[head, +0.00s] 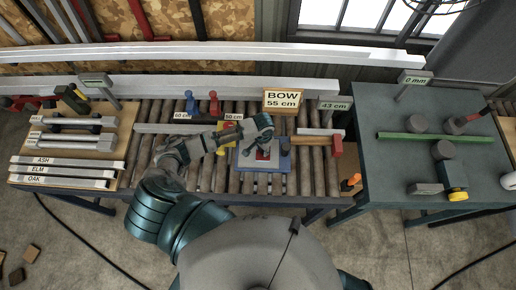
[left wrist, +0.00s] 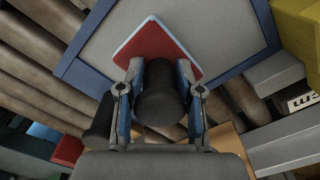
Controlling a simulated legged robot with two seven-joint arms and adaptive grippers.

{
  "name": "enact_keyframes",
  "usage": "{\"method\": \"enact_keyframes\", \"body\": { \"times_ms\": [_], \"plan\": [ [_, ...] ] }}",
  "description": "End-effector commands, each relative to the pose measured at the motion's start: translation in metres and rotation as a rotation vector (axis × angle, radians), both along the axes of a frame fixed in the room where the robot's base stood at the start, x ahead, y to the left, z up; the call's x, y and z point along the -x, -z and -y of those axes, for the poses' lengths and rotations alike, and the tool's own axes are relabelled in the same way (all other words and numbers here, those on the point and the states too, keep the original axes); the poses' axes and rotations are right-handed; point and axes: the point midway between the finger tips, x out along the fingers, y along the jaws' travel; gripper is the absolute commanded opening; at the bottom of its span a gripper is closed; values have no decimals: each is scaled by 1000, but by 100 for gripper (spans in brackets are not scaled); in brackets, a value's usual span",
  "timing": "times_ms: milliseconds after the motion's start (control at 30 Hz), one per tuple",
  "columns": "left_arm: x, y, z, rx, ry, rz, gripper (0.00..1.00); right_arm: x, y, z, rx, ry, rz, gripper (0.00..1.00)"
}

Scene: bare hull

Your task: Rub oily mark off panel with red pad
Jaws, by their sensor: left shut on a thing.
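My left gripper (head: 256,149) reaches over the blue-framed grey panel (head: 284,162) on the roller bench. In the left wrist view, my left gripper (left wrist: 160,88) is shut on the black knob of the red pad (left wrist: 155,48). The pad is a red square with a pale edge, over the grey face of the panel (left wrist: 222,32). In the head view, only part of the red pad (head: 263,154) shows beside my gripper. Whether it touches the panel is hard to tell. No oily mark can be made out; my gripper and the pad cover part of the panel. My right gripper is not in view.
A red-headed mallet (head: 336,145) lies right of the panel. A yellow block (head: 226,138) sits left of it, close to my arm. A BOW sign (head: 282,99) stands behind. A grey table (head: 385,170) with tools is at right, and a wooden board (head: 118,135) with bars at left.

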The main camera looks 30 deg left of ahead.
Motion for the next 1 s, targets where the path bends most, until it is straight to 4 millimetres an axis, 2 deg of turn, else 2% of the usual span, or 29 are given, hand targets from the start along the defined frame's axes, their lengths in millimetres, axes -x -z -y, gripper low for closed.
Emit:
{"method": "enact_keyframes", "body": {
  "times_ms": [433,1000],
  "plan": [
    [-3,-4,5,-1,0,1,7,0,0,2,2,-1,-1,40],
    [-3,-66,5,-1,0,3,7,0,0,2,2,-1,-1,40]
  ]
}}
